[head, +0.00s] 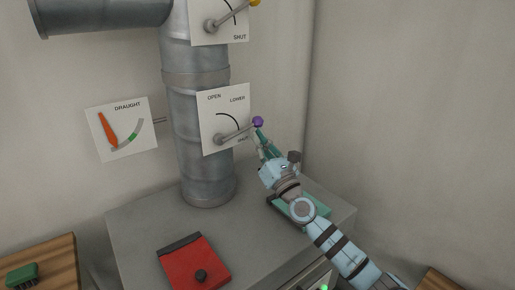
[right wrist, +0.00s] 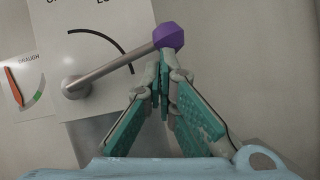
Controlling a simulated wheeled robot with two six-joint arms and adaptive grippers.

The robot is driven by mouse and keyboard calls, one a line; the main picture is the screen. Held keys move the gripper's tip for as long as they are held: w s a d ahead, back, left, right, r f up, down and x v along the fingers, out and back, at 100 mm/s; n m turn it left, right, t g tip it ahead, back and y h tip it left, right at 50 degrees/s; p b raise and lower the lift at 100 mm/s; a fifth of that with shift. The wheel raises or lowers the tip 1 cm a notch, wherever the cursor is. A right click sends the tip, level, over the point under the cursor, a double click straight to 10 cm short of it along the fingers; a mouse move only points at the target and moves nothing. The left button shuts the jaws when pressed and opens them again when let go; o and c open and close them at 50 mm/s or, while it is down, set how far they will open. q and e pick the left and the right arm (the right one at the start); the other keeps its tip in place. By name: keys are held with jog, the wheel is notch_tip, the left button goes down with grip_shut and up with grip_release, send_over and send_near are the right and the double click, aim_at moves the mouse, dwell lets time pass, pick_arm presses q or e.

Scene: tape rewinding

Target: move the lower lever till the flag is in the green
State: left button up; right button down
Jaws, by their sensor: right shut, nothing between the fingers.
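The lower lever (head: 237,131) is a grey rod with a purple knob (head: 257,121), on a white plate (head: 210,131) marked OPEN, LOWER and SHUT. It points right and slightly up; it also shows in the right wrist view (right wrist: 115,72). My right gripper (head: 259,127) is shut and empty, its fingertips close beneath the knob; I cannot tell whether they touch it. The draught gauge (head: 143,149) has an orange flag (head: 107,131) tilted up and left, away from the green band (head: 132,137) on its arc. My left gripper is out of view.
The grey pipe (head: 188,100) rises from a grey cabinet (head: 140,219). The upper lever's plate (head: 237,10) is above. A red hatch with a black knob (head: 193,264) and a green tray (head: 318,203) are on the cabinet top. Wooden surfaces stand at both sides.

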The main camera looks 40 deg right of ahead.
jog(key=shift+r+n+y, duration=1.4)
jog(key=shift+r+n, duration=0.3)
jog(key=shift+n, duration=0.4)
